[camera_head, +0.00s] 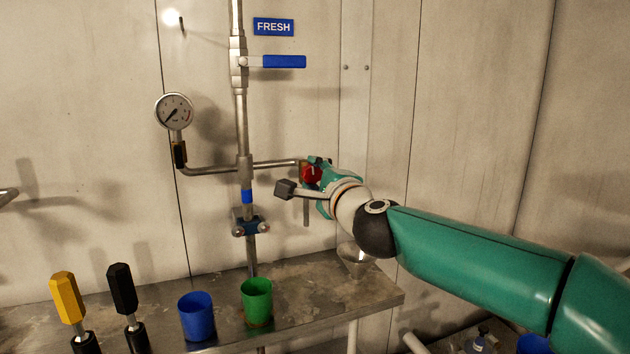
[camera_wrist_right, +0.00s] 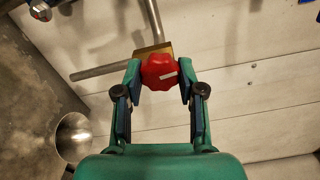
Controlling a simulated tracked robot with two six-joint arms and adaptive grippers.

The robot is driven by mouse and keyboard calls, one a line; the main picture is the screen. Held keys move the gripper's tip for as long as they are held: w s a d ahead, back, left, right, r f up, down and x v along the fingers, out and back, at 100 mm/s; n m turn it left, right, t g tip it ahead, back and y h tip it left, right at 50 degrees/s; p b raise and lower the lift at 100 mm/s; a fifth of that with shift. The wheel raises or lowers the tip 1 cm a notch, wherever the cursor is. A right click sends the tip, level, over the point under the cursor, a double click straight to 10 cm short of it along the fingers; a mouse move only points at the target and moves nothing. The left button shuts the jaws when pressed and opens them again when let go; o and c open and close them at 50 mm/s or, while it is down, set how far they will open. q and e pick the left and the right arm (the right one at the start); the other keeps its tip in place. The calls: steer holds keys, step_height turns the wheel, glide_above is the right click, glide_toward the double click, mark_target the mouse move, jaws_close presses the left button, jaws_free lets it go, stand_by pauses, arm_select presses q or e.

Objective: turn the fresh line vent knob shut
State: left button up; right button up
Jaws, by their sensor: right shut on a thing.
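The fresh line vent knob is a red lobed knob (camera_head: 311,174) on a brass body at the end of a side pipe, below the blue FRESH sign (camera_head: 274,27). My left gripper is not in view.
A pressure gauge (camera_head: 174,111) and a blue-handled valve (camera_head: 284,62) are on the same pipework. On the steel bench (camera_head: 310,282) stand a blue cup (camera_head: 196,318), a green cup (camera_head: 257,302) and yellow and black-handled tools. A metal funnel (camera_head: 355,260) is below my right arm.

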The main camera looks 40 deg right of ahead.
steer(key=shift+f+m, duration=0.3)
steer(key=shift+m, duration=0.3)
steer(key=o, duration=1.1)
steer(key=shift+d, duration=0.1)
steer(key=shift+r, duration=0.15)
steer(key=shift+s, duration=0.45)
steer(key=v, duration=1.1)
steer(key=shift+a, duration=0.25)
